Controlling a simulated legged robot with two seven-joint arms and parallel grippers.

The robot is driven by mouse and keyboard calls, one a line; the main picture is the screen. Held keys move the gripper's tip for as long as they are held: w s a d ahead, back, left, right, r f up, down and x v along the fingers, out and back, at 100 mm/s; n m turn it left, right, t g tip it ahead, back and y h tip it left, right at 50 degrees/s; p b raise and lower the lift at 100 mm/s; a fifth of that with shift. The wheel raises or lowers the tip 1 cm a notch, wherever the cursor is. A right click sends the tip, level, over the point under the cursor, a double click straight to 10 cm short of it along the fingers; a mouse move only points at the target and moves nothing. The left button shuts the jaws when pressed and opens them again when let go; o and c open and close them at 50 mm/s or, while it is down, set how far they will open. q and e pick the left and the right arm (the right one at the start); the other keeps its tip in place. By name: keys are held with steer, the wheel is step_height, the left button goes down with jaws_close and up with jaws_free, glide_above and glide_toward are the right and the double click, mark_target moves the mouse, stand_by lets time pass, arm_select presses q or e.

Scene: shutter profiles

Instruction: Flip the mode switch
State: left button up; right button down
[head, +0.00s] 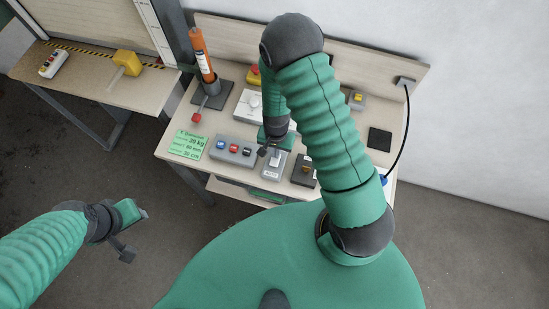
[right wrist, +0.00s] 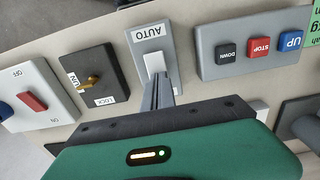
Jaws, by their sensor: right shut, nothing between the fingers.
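The mode switch is a small grey plate (right wrist: 141,43) labelled AUTO with a white rocker (right wrist: 154,62) in the right wrist view. It also shows in the head view as a grey box (head: 274,166) at the bench's front edge. My right gripper (right wrist: 161,84) is shut and empty. Its fingertips are right at the rocker and cover its lower edge; I cannot tell whether they touch. The lower part of the plate is hidden behind the fingers and hand. My left gripper (head: 143,214) hangs over the floor at left, away from the bench; its fingers are too small to judge.
Beside the switch are a grey box with UP, STOP and DOWN buttons (right wrist: 260,45) and a dark LOCK key switch (right wrist: 93,70). A white ON/OFF box (right wrist: 42,78) lies beyond that. An orange tube (head: 203,55) stands at the bench's back left. A black pad (head: 380,138) lies right.

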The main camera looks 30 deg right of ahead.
steer(key=shift+d+f, duration=0.1)
steer(key=shift+f, duration=0.05)
steer(key=shift+r+p, duration=0.45)
steer(key=shift+r, duration=0.1)
step_height(320, 180, up, 6)
steer(key=p, duration=0.5)
